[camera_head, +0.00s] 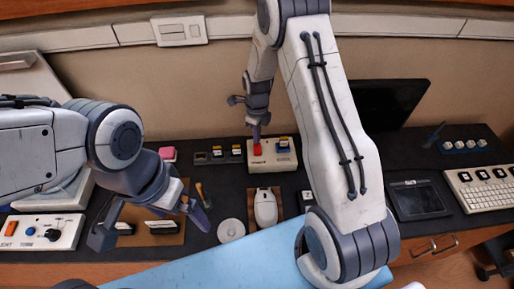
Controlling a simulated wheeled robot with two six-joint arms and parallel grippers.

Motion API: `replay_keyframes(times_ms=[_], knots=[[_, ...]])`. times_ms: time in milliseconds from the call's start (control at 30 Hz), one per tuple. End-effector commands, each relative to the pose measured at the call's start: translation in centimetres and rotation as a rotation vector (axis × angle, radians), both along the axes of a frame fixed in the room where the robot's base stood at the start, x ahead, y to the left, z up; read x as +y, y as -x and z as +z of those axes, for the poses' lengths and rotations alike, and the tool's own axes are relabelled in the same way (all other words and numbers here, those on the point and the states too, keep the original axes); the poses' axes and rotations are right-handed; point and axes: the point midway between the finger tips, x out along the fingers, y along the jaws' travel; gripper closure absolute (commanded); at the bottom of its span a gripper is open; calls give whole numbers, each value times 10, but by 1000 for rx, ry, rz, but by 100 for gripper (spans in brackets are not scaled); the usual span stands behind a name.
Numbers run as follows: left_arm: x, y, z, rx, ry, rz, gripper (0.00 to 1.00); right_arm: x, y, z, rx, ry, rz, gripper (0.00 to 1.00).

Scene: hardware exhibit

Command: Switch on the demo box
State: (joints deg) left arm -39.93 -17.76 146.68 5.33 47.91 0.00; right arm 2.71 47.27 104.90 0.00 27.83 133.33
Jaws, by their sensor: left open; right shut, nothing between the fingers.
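A cream box (288,161) with a red button (257,149) and a blue control stands at the middle back of the dark bench. It is probably the demo box; its label is too small to read. My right gripper (256,139) points down just above the red button with its fingers shut and empty. I cannot tell whether the fingertips touch the button. My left gripper (152,226) is open and empty, low over the left part of the bench, its fingers spread around a brown board (165,239).
A white mouse (265,207), a white disc (231,230), a tablet (417,200) and a keypad (482,187) lie on the bench. A dark monitor (392,103) stands behind my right arm.

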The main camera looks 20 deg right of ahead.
Motion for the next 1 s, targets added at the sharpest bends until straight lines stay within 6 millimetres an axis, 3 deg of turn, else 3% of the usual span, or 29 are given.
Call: replay_keyframes(times_ms=[1000], knots=[[0,0,-4,0,0,0,0,0,0,-6,0,0,0,100]])
